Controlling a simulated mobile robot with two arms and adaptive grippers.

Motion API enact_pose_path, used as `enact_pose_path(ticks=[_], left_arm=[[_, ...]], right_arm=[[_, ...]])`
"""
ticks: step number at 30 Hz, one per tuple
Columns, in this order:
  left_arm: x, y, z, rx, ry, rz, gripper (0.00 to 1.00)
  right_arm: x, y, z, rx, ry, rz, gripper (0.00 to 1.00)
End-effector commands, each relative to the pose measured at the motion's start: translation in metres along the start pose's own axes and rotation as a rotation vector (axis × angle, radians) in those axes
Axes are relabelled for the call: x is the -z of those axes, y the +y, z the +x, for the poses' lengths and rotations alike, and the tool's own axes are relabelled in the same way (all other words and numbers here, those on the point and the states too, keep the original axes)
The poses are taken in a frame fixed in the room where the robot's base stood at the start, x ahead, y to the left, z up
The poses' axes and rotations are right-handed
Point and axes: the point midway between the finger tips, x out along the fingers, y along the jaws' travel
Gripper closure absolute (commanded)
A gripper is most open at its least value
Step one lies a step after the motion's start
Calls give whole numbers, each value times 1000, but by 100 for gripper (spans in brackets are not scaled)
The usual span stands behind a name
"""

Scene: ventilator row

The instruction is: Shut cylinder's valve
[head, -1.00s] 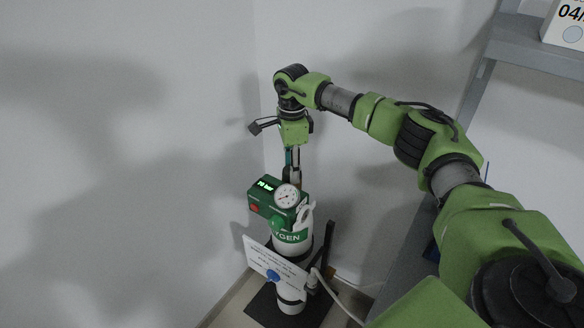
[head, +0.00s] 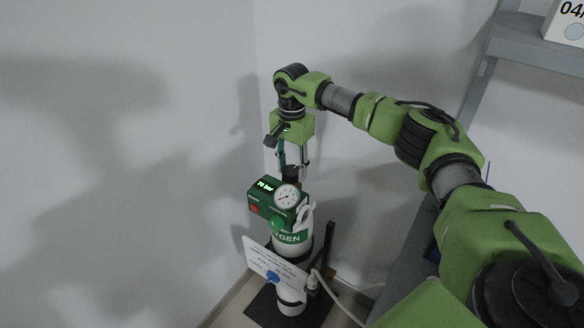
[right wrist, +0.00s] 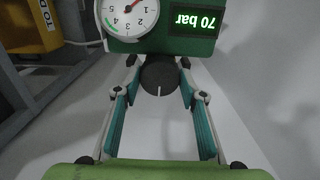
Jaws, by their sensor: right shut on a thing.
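The oxygen cylinder (head: 292,246), white with a green band, stands upright in the corner. On its top is a green valve block (head: 262,197) with a round gauge (head: 287,196) and a lit display reading 70 bar, clear in the right wrist view (right wrist: 191,22). Above the block is a dark round valve knob (right wrist: 160,77) with a white mark pointing to the bottom of the wrist picture. My right gripper (head: 292,170) points down and is shut on this knob, one finger on each side. My left gripper is not in view.
A white sign (head: 272,264) hangs in front of the cylinder. A pale hose (head: 339,301) runs along its right side. Walls stand close to the left and behind. A grey shelf (head: 535,45) is at the right, and a yellow box (right wrist: 32,22) shows in the wrist view.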

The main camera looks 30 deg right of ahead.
Motion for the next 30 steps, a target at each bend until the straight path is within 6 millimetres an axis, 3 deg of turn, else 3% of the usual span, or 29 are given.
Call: enact_pose_path(ticks=[17, 18, 20, 30], left_arm=[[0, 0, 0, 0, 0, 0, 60], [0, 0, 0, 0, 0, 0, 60], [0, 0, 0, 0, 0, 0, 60], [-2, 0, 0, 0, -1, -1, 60]], right_arm=[[0, 0, 0, 0, 0, -38, 84], [0, 0, 0, 0, 0, -38, 60], [0, 0, 0, 0, 0, -37, 45], [0, 0, -1, 0, 0, -35, 45]])
